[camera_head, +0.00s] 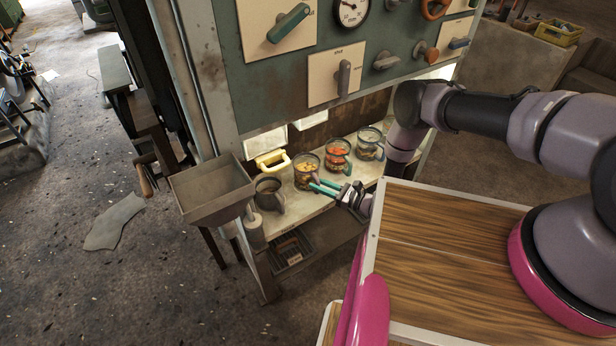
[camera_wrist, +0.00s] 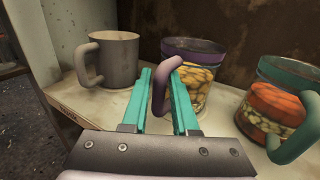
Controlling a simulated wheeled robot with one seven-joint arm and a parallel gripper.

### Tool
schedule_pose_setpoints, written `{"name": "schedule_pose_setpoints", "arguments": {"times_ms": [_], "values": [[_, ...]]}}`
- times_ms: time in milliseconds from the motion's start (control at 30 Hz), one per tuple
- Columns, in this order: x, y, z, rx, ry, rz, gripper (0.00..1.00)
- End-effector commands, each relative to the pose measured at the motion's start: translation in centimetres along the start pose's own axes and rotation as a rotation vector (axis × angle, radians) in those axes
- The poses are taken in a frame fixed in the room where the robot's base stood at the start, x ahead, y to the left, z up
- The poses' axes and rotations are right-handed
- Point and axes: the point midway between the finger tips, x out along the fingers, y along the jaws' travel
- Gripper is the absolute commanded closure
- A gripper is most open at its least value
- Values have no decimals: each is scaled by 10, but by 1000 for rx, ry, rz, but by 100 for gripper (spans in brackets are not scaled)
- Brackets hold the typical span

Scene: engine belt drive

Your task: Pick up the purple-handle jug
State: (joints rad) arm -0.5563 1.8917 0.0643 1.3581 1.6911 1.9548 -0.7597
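The purple-handle jug (camera_wrist: 198,82) is clear with a purple rim and holds yellowish pieces. In the head view, it stands upright on the low shelf (camera_head: 312,222), third from the right in the row of jugs (camera_head: 306,170). Its purple handle (camera_wrist: 160,92) points toward my gripper (camera_wrist: 162,80). My gripper's two teal fingers are apart, with the handle between their tips. I cannot tell whether either finger touches it. In the head view my gripper (camera_head: 319,186) is just in front of the jug.
A grey mug (camera_wrist: 113,57) stands left of the jug. A teal-handled jug (camera_wrist: 275,105) with orange and pale pieces stands close on the right. Another jug (camera_head: 370,143) is farther right. A control panel (camera_head: 300,80) overhangs the shelf; a metal tray (camera_head: 212,188) sits at its left.

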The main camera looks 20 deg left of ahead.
Motion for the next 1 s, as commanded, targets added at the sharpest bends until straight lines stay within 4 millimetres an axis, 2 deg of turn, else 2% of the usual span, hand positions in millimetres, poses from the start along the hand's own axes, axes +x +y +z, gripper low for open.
{"name": "schedule_pose_setpoints", "arguments": {"times_ms": [267,367,1000], "values": [[5,0,0,1,0,0,73],[5,0,0,1,0,0,100],[5,0,0,1,0,0,100]]}}
